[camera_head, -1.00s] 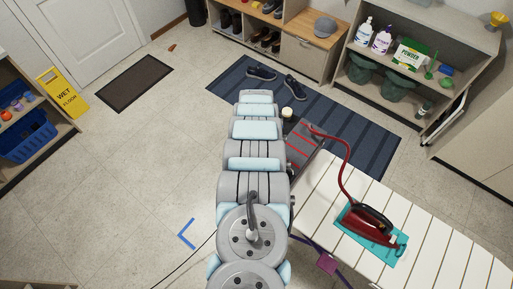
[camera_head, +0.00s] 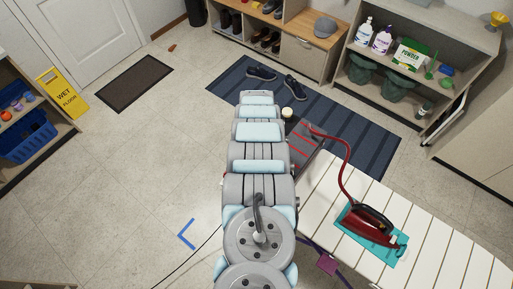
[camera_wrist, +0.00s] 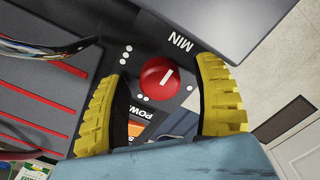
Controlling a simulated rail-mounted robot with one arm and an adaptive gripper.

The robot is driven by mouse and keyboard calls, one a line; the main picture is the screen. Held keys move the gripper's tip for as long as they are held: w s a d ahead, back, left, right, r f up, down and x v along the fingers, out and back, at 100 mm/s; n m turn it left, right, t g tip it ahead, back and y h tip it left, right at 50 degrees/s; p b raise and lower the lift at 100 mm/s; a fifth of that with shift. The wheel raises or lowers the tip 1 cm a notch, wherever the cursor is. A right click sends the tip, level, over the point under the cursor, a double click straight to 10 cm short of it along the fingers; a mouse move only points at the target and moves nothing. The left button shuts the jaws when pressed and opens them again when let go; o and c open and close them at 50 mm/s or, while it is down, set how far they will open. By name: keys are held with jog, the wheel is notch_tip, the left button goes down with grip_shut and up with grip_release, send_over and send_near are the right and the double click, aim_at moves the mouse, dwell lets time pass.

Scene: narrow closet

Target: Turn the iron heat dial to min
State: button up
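My gripper (camera_wrist: 158,72) is open, with one yellow finger on each side of the dial and gaps visible between. The red iron (camera_head: 370,225) rests on a teal mat (camera_head: 395,255) on the ironing board. In the head view my arm hides my gripper and the dial.
The grey base unit with red stripes (camera_head: 304,146) stands at the end of the white slatted ironing board (camera_head: 440,250). A red hose (camera_head: 347,165) runs from it to the iron. A striped blue rug (camera_head: 345,130) and shelves (camera_head: 405,60) lie behind. The floor at left is open.

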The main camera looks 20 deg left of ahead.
jog(key=shift+r, duration=0.1)
notch_tip(320, 180, up, 12)
dwell(1.2)
dwell(0.5)
